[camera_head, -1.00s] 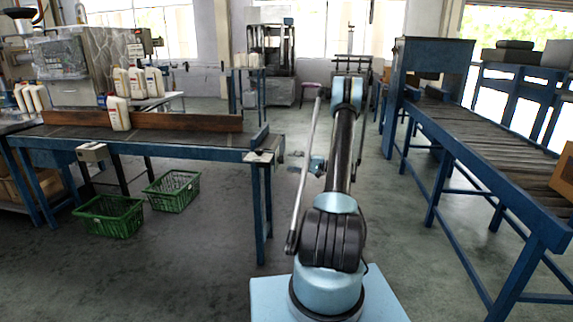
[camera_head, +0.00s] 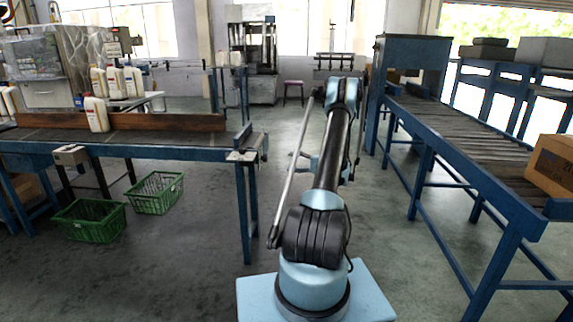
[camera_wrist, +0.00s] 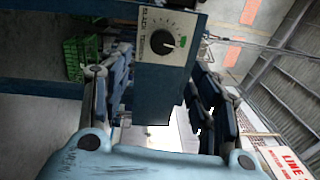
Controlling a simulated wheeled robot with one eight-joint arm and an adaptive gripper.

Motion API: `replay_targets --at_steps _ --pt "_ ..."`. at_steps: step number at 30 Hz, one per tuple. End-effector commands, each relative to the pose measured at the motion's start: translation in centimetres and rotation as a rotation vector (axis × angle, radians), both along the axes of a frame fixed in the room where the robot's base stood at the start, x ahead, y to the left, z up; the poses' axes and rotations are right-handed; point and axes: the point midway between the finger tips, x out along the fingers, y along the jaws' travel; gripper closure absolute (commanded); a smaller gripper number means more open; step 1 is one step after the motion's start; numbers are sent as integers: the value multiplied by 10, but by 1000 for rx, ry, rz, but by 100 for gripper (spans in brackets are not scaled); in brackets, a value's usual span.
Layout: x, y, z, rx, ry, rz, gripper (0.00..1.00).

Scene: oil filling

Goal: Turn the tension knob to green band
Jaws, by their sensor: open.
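The tension knob (camera_wrist: 162,42) is a dark round knob on a white dial plate with tick marks. A small green band (camera_wrist: 182,41) lies at the dial's right side in the wrist view. The dial is on a blue-grey box face (camera_wrist: 158,78) with sideways lettering. The knob's pointer is too small to read surely. My gripper (camera_wrist: 158,68) is open and empty, its dark fingers on either side of the box's lower part in the picture. I cannot tell whether they touch it. In the head view my gripper is hidden or not distinguishable.
A blue conveyor table (camera_head: 190,154) with white bottles (camera_head: 97,114) stands left. Green crates (camera_head: 90,220) lie on the floor beneath it. A roller conveyor (camera_head: 465,140) with a cardboard box (camera_head: 556,164) stands right. Floor between them is clear around my base.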

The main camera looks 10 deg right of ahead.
Motion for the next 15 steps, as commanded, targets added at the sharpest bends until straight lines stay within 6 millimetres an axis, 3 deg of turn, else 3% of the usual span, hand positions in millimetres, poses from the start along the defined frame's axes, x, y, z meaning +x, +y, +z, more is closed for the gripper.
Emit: replay_targets --at_steps 15 --pt "-29 -40 11 187 637 -47 44"
